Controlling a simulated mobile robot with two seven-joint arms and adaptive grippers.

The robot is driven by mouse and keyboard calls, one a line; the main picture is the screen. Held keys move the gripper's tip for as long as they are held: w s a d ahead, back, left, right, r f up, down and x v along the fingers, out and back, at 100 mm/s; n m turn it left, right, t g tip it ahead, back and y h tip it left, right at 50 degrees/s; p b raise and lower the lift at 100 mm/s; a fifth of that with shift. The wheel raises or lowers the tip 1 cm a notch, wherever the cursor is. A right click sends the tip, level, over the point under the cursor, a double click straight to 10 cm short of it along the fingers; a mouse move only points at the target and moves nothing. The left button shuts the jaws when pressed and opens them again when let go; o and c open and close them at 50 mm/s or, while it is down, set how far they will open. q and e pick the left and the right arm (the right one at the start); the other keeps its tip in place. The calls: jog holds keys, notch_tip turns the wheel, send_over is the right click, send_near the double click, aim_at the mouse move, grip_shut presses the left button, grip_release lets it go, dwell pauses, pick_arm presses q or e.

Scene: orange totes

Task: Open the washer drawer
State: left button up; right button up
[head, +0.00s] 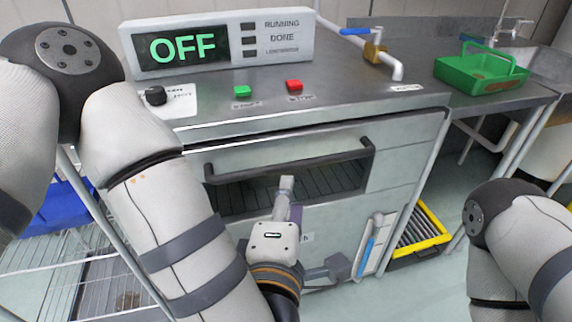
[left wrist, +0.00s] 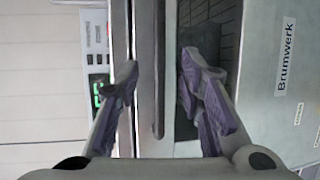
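The washer drawer (head: 236,156) is a grey metal front under the washer's top, with a long dark bar handle (head: 300,160) across it. A dark grille shows below the handle. I cannot tell for sure from here whether the drawer stands fully shut. My left gripper (head: 312,228) is in front of the drawer, just below the handle in the head view. In the left wrist view its two purple-padded fingers (left wrist: 162,84) are spread wide and empty, with the handle (left wrist: 158,60) running upright between them in the picture, apparently untouched. My right gripper is out of view; only part of that arm shows.
On the washer top are a display (head: 220,45) reading OFF, a green button (head: 242,91), a red button (head: 293,86) and a black knob (head: 155,95). A green basket (head: 480,72) stands on the right counter. A yellow-edged crate (head: 420,232) sits low at right.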

aim_at(292, 168)
pick_arm(q)
jog(key=w, duration=0.3)
jog(key=w+f, duration=0.1)
jog(key=w, duration=0.3)
jog(key=w+f+b, duration=0.1)
jog(key=w, duration=0.3)
jog(key=shift+d, duration=0.4)
grip_shut()
